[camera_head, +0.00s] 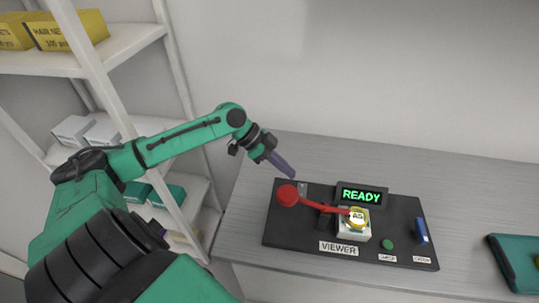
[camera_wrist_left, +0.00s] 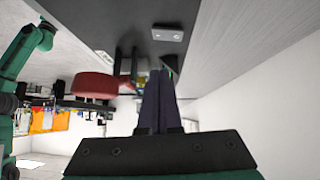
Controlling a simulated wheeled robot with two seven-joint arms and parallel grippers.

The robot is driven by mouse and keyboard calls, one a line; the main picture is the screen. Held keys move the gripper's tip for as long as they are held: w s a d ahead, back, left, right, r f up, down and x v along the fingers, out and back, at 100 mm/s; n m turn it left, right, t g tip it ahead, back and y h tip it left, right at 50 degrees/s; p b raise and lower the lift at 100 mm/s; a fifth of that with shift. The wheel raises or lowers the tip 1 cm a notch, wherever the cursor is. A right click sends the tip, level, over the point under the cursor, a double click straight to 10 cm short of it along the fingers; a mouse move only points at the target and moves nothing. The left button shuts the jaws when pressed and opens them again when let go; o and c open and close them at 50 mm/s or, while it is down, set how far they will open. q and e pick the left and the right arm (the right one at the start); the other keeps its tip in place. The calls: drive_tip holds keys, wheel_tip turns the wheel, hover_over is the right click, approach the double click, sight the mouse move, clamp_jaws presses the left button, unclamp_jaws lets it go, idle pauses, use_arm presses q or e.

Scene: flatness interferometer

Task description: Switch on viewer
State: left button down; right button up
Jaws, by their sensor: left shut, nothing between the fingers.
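The viewer is a flat black panel (camera_head: 283,235) on the grey bench, with a white VIEWER label (camera_head: 344,248) at its front edge. A small grey switch-like block (camera_head: 303,187) sits at its back left; it also shows in the left wrist view (camera_wrist_left: 167,32). A display (camera_head: 362,195) reads READY in green. A red arm with a round red knob (camera_head: 287,195) reaches to a white block (camera_head: 352,232) carrying a yellow-ringed piece marked A5 (camera_head: 358,217). My left gripper (camera_head: 287,171) is shut and empty, above the panel's back-left corner. My right gripper is not in view.
A green button (camera_head: 388,244) and a blue part (camera_head: 422,230) sit at the panel's right. A teal tray (camera_head: 504,262) lies farther right. White shelves (camera_head: 130,42) with boxes stand at the left. The bench behind the panel is clear.

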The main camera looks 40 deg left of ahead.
use_arm(q)
drive_tip(key=v, duration=0.4)
drive_tip(key=p+v, duration=0.1)
drive_tip(key=v, duration=0.1)
drive_tip(key=shift+s+d+r, duration=0.15)
drive_tip(key=shift+s+d, duration=0.2)
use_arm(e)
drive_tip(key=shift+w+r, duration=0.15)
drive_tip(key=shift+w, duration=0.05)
use_arm(q)
drive_tip(key=shift+w+d, duration=0.1)
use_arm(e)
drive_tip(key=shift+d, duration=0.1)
